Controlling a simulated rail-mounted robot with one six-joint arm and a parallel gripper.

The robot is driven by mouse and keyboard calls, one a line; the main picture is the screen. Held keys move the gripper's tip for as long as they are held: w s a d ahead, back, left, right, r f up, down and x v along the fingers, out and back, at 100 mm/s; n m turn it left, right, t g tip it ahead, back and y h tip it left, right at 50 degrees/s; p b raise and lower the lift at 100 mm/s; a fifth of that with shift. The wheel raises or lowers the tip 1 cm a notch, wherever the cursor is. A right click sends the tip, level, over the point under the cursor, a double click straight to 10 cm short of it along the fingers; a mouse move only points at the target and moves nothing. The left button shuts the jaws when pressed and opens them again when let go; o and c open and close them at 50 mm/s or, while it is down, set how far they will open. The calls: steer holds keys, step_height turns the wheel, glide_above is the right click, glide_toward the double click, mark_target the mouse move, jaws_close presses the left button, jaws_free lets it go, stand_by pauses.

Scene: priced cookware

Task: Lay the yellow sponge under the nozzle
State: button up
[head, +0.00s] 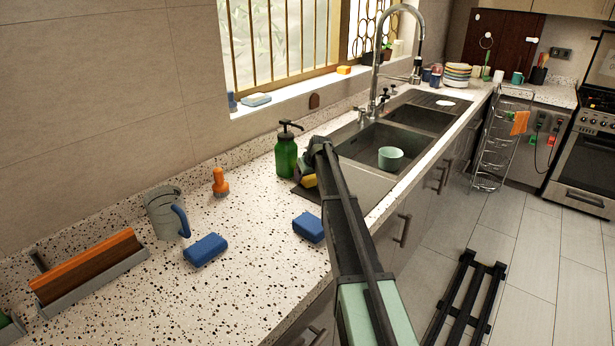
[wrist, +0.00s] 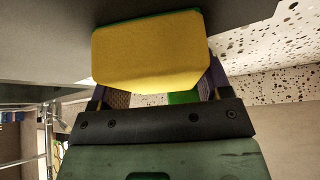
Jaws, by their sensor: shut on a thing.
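A yellow sponge (head: 309,181) with a green edge is held in my gripper (head: 308,165), beside the green soap bottle (head: 286,156). The sponge fills the upper middle of the wrist view (wrist: 150,50), between the two fingers, close to the grey drainboard surface (wrist: 50,35). I cannot tell whether it touches that surface. The bottle has a black pump nozzle (head: 290,126) and stands upright just left of my gripper. A tall chrome tap (head: 378,60) rises behind the sink, its spout head (head: 416,72) over the basins. My arm hides part of the drainboard.
A mint bowl (head: 390,158) is in the near sink basin (head: 365,145). Two blue sponges (head: 205,249) (head: 309,227), a grey mug (head: 163,213) and an orange bottle (head: 220,183) are on the speckled counter. An orange-backed rack (head: 90,265) stands at left. The front counter is mostly clear.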

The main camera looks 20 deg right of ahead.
steer(key=o, duration=1)
steer(key=shift+f, duration=0.1)
steer(key=shift+c, duration=0.2)
steer(key=shift+r+p, duration=0.35)
steer(key=shift+p, duration=0.1)
steer(key=p+v, duration=1)
steer(key=v, duration=0.1)
steer(key=shift+s+r, duration=0.25)
steer(key=s+a+g, duration=0.2)
steer(key=s+a, duration=0.7)
steer(key=s, duration=0.4)
steer(key=s+a+f+g, duration=0.1)
steer(key=s+a+g, duration=0.1)
steer(key=s+a, duration=0.6)
steer(key=s+a+f+m+g, duration=0.1)
steer(key=s+a, duration=0.8)
steer(key=s, duration=0.9)
steer(key=shift+a+g+h, duration=0.3)
steer(key=shift+g, duration=0.2)
